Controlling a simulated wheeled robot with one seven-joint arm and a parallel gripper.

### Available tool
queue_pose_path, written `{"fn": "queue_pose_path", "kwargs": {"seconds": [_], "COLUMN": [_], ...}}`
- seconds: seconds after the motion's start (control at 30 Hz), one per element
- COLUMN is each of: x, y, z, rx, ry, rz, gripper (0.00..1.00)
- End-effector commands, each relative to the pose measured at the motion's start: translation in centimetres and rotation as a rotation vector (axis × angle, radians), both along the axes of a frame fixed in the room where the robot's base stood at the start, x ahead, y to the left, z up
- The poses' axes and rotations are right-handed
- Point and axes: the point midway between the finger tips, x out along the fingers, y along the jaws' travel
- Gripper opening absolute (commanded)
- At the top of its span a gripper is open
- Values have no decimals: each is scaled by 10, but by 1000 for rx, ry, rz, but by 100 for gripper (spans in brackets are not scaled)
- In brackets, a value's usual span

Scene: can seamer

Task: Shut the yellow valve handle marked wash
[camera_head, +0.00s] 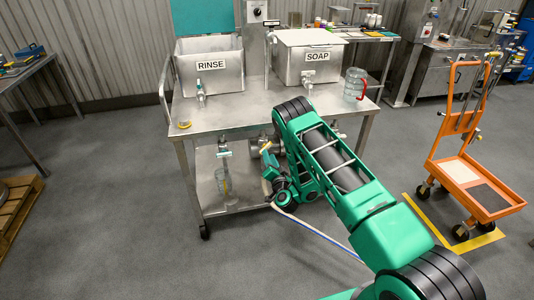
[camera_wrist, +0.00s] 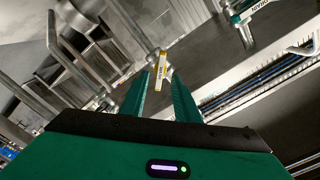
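In the wrist view a yellow handle with a pale label (camera_wrist: 161,70) is attached to a metal pipe. The label is too small to read. My gripper (camera_wrist: 161,76) has its two green fingers apart, and the handle shows between and just beyond the fingertips. I cannot tell whether a finger touches it. In the head view my gripper (camera_head: 268,160) is under the steel table (camera_head: 262,107), beside metal piping. My arm hides part of that piping, and the yellow handle is hard to make out there.
A rinse bin (camera_head: 210,75) and a soap bin (camera_head: 308,58) stand on the table. A clear jug (camera_head: 354,84) is at its right. A hose (camera_head: 318,231) runs along the floor near my arm. An orange cart (camera_head: 468,170) stands right.

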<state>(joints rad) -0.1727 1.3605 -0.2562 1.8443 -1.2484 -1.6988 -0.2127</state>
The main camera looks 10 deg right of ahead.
Motion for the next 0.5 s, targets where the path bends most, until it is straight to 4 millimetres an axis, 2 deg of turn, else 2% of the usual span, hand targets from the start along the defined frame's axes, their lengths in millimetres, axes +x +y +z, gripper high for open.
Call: {"fn": "queue_pose_path", "kwargs": {"seconds": [0.5], "x": [37], "y": [-1], "z": [-2], "rx": [3], "ry": [3], "rz": [-1], "gripper": [29]}}
